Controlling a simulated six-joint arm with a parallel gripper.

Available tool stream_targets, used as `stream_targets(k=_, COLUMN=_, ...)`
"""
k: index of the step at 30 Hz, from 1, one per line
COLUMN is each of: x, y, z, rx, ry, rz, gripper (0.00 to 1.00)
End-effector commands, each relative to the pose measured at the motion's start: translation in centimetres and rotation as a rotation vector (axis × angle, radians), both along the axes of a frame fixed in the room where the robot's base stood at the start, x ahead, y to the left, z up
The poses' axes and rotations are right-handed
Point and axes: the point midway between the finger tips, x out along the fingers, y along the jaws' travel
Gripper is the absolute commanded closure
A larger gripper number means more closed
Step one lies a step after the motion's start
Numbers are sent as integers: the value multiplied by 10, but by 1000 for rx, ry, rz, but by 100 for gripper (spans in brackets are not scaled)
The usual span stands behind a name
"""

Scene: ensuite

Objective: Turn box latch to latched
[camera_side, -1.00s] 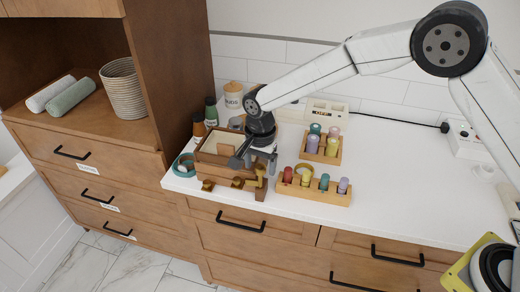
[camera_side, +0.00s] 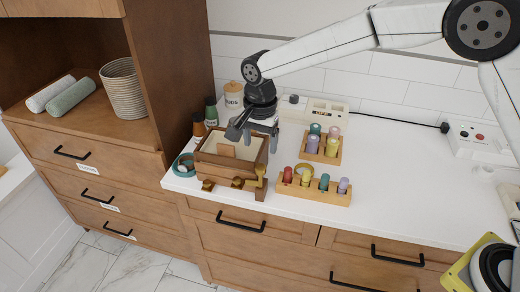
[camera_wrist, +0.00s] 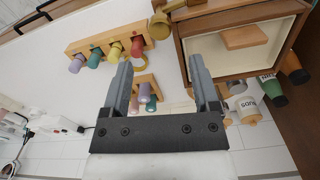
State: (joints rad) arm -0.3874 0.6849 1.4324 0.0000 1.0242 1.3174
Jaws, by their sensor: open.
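The wooden box (camera_side: 231,174) stands near the counter's front edge. Its inside is pale and holds a small wooden block (camera_side: 226,151); the block also shows in the wrist view (camera_wrist: 245,36). A brass latch (camera_side: 260,176) sits at the box's right front corner and appears at the top of the wrist view (camera_wrist: 160,26). Whether it is latched I cannot tell. My gripper (camera_side: 262,140) is open and empty, above the box's back right side and apart from the latch. In the wrist view, nothing is between the fingers (camera_wrist: 162,82).
Two wooden racks with coloured pegs, a front one (camera_side: 313,195) and a back one (camera_side: 323,156), stand right of the box. A teal ring (camera_side: 183,168) lies at its left. Jars (camera_side: 211,112) stand behind. The counter (camera_side: 400,195) further right is clear.

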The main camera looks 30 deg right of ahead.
Motion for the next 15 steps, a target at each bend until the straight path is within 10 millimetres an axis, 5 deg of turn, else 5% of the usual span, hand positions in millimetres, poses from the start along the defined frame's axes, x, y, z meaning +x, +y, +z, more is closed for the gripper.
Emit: stream_targets(k=15, x=0, y=0, z=8, rx=1, ry=-2, rz=0, gripper=22)
